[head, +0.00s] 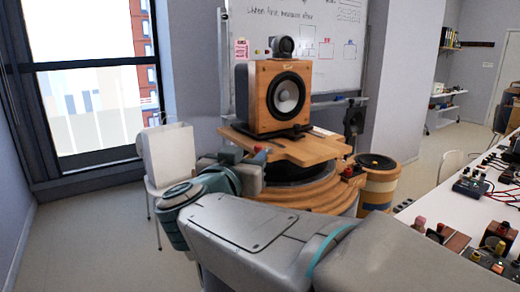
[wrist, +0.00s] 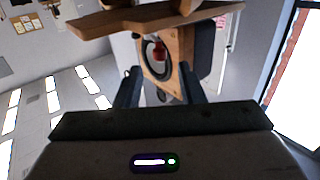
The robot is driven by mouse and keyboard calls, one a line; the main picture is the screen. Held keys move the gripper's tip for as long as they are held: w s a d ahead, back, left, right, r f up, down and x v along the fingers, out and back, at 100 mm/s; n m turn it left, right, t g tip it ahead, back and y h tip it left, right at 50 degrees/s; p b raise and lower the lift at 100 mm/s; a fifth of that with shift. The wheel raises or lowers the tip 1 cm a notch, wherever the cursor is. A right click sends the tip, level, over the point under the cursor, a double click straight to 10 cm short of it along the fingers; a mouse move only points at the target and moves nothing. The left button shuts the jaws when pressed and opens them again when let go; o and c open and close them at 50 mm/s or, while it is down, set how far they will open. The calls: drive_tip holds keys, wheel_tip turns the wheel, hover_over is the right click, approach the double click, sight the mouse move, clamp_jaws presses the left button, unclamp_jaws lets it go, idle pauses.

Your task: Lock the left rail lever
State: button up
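A wooden speaker (head: 258,95) with a round dark driver stands on a wooden platform (head: 300,148) over a round stepped base (head: 310,195). In the wrist view, the fingers (wrist: 159,78) are apart, with a red knob (wrist: 158,52) just past the tips, in front of the speaker (wrist: 182,42). Contact is not visible. The lever's lock position cannot be told.
Another red knob (head: 347,171) sits at the platform's right side. A drum-like stool (head: 377,180) stands right of the base. A white table (head: 450,215) with small devices runs along the right.

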sight(257, 149)
drive_tip(key=x, duration=0.6)
drive_tip(key=shift+w, duration=0.2)
drive_tip(key=shift+c, duration=0.2)
clamp_jaws()
